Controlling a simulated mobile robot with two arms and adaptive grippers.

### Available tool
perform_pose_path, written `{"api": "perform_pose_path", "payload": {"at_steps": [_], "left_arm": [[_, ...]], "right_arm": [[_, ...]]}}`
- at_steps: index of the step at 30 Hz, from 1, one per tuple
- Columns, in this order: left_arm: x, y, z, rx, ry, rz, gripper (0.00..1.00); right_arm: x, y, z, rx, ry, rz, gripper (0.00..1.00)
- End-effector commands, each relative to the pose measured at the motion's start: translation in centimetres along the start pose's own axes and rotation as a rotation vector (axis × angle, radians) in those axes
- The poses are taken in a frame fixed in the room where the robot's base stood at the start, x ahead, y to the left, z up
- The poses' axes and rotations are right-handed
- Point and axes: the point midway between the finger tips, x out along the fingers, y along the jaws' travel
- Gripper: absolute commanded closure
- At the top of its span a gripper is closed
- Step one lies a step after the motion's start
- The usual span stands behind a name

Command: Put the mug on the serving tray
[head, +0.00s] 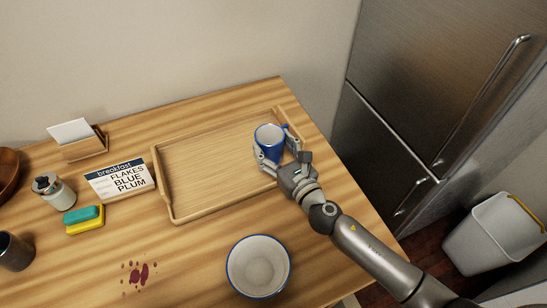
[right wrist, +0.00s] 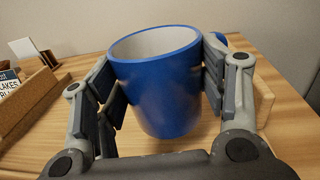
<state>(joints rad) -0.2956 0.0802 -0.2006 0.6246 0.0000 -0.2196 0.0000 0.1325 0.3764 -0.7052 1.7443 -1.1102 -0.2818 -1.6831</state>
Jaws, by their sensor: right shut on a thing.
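A blue mug (head: 270,140) with a white inside is held upright between the fingers of my right gripper (head: 275,156). The right wrist view shows the mug (right wrist: 160,90) with a finger pad on each side of it, and the gripper (right wrist: 160,95) is shut on it. In the head view the mug is over the right end of the wooden serving tray (head: 205,165). I cannot tell whether its base touches the tray. The rest of the tray is empty. My left gripper is not in view.
A white bowl (head: 258,266) with a blue rim stands in front of the tray. A breakfast sign (head: 121,180), sponges (head: 84,219), a jar (head: 54,192) and a napkin holder (head: 82,143) are to the left. Dark red spots (head: 139,272) mark the front of the table.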

Motion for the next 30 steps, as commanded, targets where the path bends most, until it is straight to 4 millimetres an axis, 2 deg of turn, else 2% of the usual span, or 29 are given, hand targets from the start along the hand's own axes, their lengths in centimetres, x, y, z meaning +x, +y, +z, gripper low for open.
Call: {"api": "perform_pose_path", "payload": {"at_steps": [4,11,23,24,29,30], "left_arm": [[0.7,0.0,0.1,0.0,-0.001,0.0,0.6],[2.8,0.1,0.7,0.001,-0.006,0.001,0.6],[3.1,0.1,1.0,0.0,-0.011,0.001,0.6],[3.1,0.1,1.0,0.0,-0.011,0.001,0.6],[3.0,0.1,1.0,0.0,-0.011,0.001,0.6],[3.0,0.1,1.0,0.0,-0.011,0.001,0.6]], "right_arm": [[0.7,-0.3,-0.9,0.0,-0.002,-0.001,0.67],[0.8,-0.3,-4.0,0.001,0.0,-0.001,0.67],[0.8,-0.3,-4.4,-0.001,-0.001,0.0,0.67],[0.8,-0.3,-4.5,0.0,0.001,0.0,0.33],[0.7,-0.3,-4.4,0.0,0.001,0.0,0.13],[0.7,-0.3,-4.4,0.0,0.001,0.0,0.13]]}}
